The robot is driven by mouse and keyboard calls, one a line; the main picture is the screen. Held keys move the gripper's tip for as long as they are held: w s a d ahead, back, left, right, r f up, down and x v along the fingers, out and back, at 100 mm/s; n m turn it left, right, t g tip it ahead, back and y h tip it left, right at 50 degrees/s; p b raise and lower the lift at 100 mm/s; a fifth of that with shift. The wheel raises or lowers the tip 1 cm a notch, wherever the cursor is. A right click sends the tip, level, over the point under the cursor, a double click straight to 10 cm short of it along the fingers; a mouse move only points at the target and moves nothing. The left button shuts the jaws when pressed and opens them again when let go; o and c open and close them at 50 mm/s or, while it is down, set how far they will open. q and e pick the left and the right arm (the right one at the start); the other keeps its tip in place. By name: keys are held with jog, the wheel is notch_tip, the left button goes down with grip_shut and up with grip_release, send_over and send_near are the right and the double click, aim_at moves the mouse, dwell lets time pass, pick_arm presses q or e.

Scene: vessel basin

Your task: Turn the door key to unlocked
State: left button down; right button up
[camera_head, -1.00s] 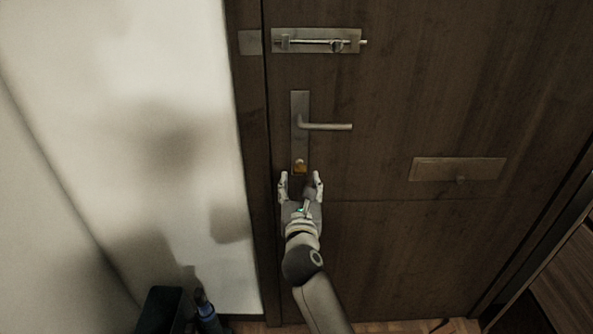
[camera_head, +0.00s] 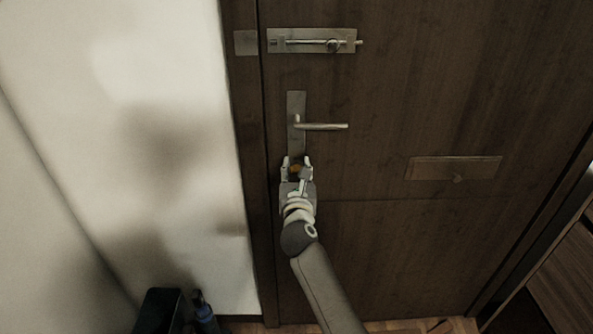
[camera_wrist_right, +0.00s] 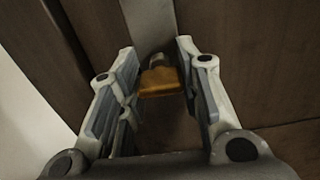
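The door key (camera_head: 296,169) is a small orange-gold piece in the lock at the lower end of the metal handle plate (camera_head: 296,110). In the right wrist view the key (camera_wrist_right: 160,82) sits between the fingers, with a visible gap on either side. My right gripper (camera_head: 297,162) is open, with its fingers to the left and right of the key; it also shows in the right wrist view (camera_wrist_right: 157,70). The key is partly hidden by the gripper in the head view. My left gripper is not in view.
The dark wooden door (camera_head: 390,90) carries a lever handle (camera_head: 325,126) just above the key, a slide bolt (camera_head: 312,41) higher up and a mail slot plate (camera_head: 455,168) to the right. A pale wall (camera_head: 180,120) is at the left. A dark bin (camera_head: 160,312) stands at the lower left.

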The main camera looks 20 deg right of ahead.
jog(key=c, duration=0.4)
jog(key=shift+r+n+p, duration=0.15)
jog(key=shift+n+p, duration=0.45)
jog(key=shift+p, duration=0.3)
jog(key=n+p, duration=0.4)
jog(key=shift+p, duration=0.35)
jog(key=n+p, duration=0.2)
jog(key=n, duration=0.1)
jog(key=n+p, duration=0.4)
jog(key=n, duration=0.1)
jog(key=n+p, duration=0.2)
jog(key=n, duration=0.2)
jog(key=shift+f, duration=0.2)
jog(key=shift+f+n, duration=0.1)
jog(key=shift+n, duration=0.4)
grip_shut()
